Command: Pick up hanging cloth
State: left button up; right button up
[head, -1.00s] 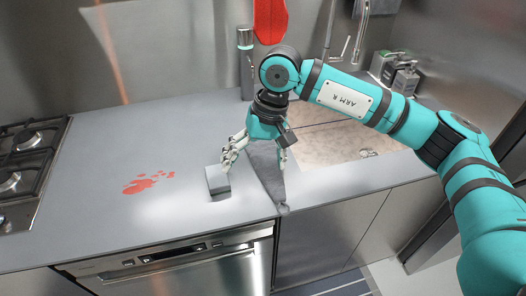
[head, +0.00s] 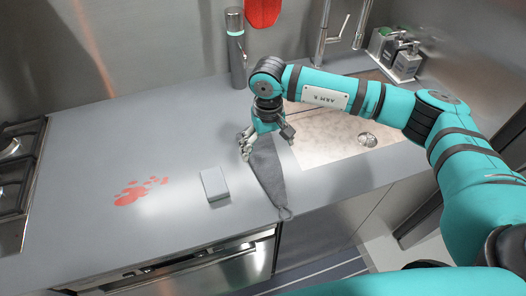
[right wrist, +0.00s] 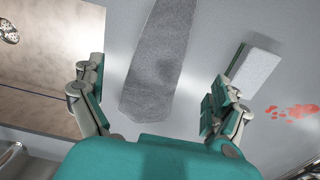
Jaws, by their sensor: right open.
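A grey cloth (head: 268,177) hangs over the counter's front edge beside the sink, narrowing to a loop at its lower end. It also shows in the right wrist view (right wrist: 160,60), lying between the two fingers. My right gripper (head: 262,152) is above the cloth's back end. In the right wrist view the right gripper (right wrist: 155,105) is open, with one finger on each side of the cloth and apart from it. My left gripper is in neither view.
A light grey block (head: 214,184) lies just left of the cloth, also near a finger in the wrist view (right wrist: 257,69). Red stains (head: 135,192) mark the counter farther left. The sink (head: 345,135) is at right, a dark bottle (head: 237,50) behind. A stove (head: 15,185) is at far left.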

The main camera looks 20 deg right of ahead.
aim_at(267, 165)
notch_tip(267, 165, down, 3)
jog(key=shift+s+r+p, duration=0.1)
jog(key=shift+p, duration=0.6)
jog(key=f+p, duration=0.1)
jog(key=f, duration=0.1)
jog(key=f+p, duration=0.1)
jog(key=shift+s+f, duration=0.2)
jog(key=shift+f, duration=0.7)
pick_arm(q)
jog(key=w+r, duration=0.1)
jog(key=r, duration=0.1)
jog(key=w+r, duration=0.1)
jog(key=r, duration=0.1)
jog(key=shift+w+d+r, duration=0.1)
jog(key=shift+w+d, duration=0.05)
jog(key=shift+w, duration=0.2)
pick_arm(e)
jog(key=c, duration=1.2)
